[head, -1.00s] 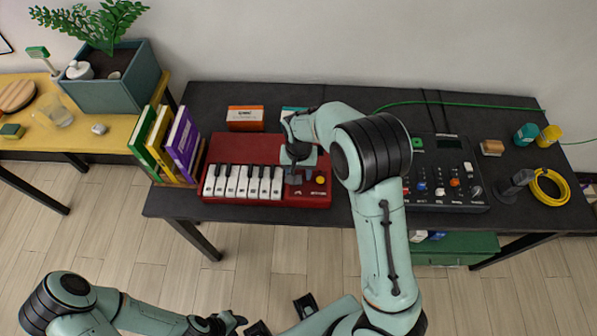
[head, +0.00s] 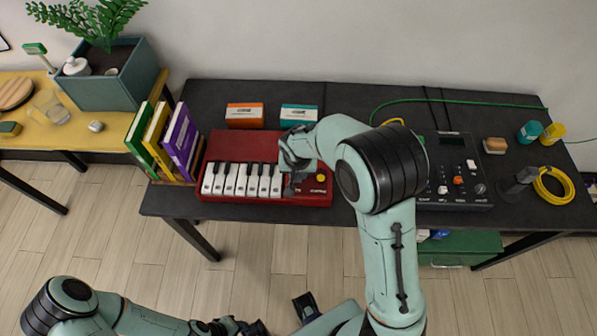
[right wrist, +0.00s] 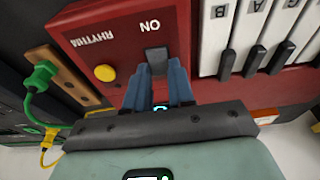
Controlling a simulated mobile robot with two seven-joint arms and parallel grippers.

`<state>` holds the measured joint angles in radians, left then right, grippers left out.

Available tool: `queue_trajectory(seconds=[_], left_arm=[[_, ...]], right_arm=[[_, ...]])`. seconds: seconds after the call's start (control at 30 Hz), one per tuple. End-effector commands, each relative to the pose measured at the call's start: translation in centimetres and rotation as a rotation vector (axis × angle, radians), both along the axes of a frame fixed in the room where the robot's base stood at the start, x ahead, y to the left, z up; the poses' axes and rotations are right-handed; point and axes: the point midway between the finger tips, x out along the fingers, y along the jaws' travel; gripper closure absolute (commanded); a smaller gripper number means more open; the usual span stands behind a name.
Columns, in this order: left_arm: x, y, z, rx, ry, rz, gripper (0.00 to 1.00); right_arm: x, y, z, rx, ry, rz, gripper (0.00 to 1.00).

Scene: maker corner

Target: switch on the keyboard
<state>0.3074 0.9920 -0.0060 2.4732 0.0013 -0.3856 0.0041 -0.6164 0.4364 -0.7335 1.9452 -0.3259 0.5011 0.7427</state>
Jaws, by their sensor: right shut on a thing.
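The red keyboard (head: 240,149) lies on the black table, its white and black keys (head: 243,181) at the left of its front. In the right wrist view its panel (right wrist: 115,35) shows the labels ON and RHYTHM. A dark grey switch (right wrist: 155,57) sits beside the ON label. My right gripper (right wrist: 157,88) has its blue fingers at the switch, one on each side, shut on it. In the head view the right gripper (head: 291,183) covers this part of the panel. A yellow button (right wrist: 105,73) is beside the switch. My left gripper (head: 240,327) is low at the bottom edge, its jaws unclear.
Books (head: 163,138) stand close to the keyboard's left. Orange (head: 244,116) and teal (head: 299,116) boxes lie behind it. A dark mixer (head: 455,165) with knobs, a green cable (head: 455,103) and a yellow cable coil (head: 549,197) are to the right.

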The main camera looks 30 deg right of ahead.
Motion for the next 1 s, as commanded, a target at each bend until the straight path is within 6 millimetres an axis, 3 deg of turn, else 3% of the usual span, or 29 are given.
queue_trajectory(seconds=[0.43,0.47,0.5,0.53,0.83,1.0], left_arm=[[-0.1,0.0,-0.2,0.0,0.0,0.0,0.57],[-0.1,0.0,-0.2,0.0,0.0,0.0,0.57],[-0.1,0.0,-0.2,0.0,0.0,0.0,0.57],[-0.1,0.0,-0.2,0.0,0.0,0.0,0.57],[-0.1,0.0,-0.2,0.0,0.0,0.0,0.57],[0.1,0.0,0.2,0.0,-0.002,0.0,0.57]], right_arm=[[-0.1,0.0,0.1,-0.017,-0.033,0.0,1.0],[-0.1,0.0,0.1,-0.017,-0.033,0.0,0.67],[-0.1,0.0,0.1,-0.017,-0.033,0.0,0.54],[-0.1,0.0,0.1,-0.017,-0.033,0.0,0.51],[-0.2,0.1,0.2,-0.016,-0.033,0.001,0.51],[-0.5,0.5,2.1,-0.013,-0.036,0.003,0.51]])
